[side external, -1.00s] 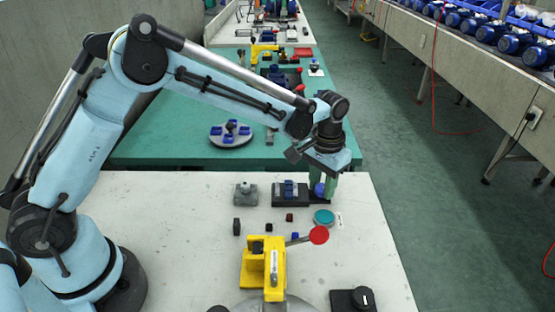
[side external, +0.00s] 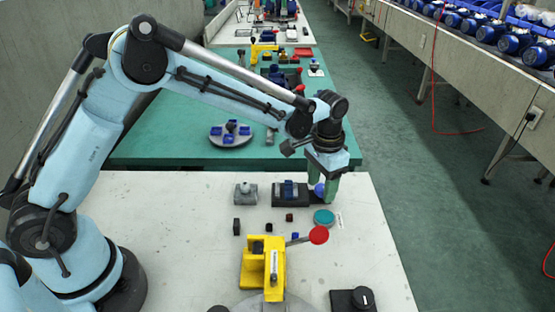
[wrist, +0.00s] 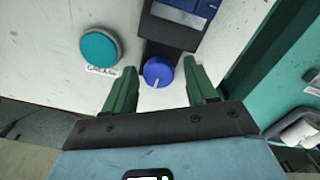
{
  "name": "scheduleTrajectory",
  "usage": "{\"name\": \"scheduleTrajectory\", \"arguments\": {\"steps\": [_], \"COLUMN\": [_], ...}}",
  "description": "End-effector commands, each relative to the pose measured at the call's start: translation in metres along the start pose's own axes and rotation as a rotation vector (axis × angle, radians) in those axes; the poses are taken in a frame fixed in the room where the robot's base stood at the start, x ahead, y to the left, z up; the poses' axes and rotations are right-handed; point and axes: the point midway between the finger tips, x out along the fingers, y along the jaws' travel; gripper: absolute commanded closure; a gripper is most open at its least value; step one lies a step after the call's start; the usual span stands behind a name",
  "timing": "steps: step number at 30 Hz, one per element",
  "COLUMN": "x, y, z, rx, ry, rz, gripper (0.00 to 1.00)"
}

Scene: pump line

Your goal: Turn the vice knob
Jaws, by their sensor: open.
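The vice (side external: 290,194) is a dark block with a blue part on top, on the white table. Its round blue knob (side external: 319,190) is at the right end, partly hidden by a finger in the side view. In the wrist view the knob (wrist: 157,72) shows a thin white line on its face. My gripper (side external: 323,192) is over the knob with its green fingers pointing down. In the wrist view my gripper (wrist: 159,68) is open, one finger on each side of the knob, with gaps visible between fingers and knob.
A teal-lidded tin (side external: 324,217) sits just in front of the vice and also shows in the wrist view (wrist: 100,47). A yellow clamp with a red-ended lever (side external: 318,235) stands nearer the camera. A grey block (side external: 245,194) is left of the vice. The table's edge is close on the right.

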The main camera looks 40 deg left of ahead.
Motion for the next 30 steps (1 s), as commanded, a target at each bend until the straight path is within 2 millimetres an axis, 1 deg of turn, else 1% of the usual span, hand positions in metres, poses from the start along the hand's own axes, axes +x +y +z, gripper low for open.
{"name": "scheduleTrajectory", "arguments": {"steps": [4, 6, 24, 30], "x": [0.000, -0.015, -0.124, -0.136], "y": [-0.001, 0.000, 0.001, -0.008], "z": [0.000, 0.000, 0.000, 0.017], "rx": [0.164, 0.163, 0.161, 0.116], "ry": [0.000, 0.001, 0.002, 0.058], "rz": [-0.002, -0.001, 0.002, -0.007], "gripper": [0.40, 0.40, 0.40, 0.40]}}
